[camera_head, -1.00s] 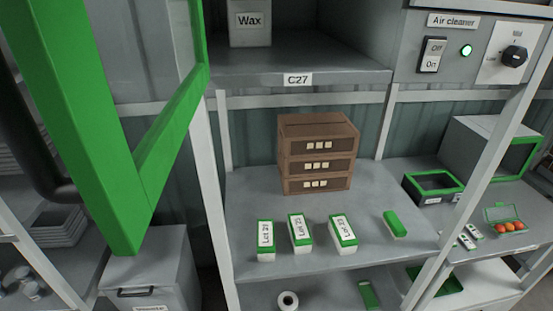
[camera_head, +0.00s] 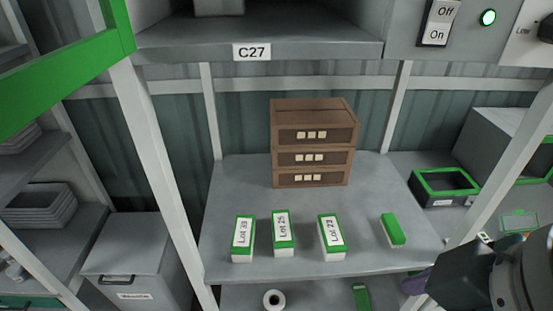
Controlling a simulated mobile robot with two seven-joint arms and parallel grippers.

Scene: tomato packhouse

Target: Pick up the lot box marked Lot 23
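Three small white lot boxes with green tops stand in a row on the middle shelf. The left box (camera_head: 243,238) has a label ending in 9. The middle box (camera_head: 283,233) seems to read Lot 25 or 23, and the right box (camera_head: 331,238) Lot 27 or 23; their last digits are not sharp. All three stand apart from each other. Part of my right arm (camera_head: 505,280) shows at the lower right, in front of the shelf edge and away from the boxes; its fingertips cannot be made out. My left gripper is not in view.
A brown drawer unit (camera_head: 313,143) stands behind the boxes. A green block (camera_head: 393,230) lies to their right, and an open green-rimmed bin (camera_head: 444,186) beyond it. A pale upright (camera_head: 165,185) and green bar (camera_head: 70,75) stand left. Shelf C27 (camera_head: 160,47) overhangs.

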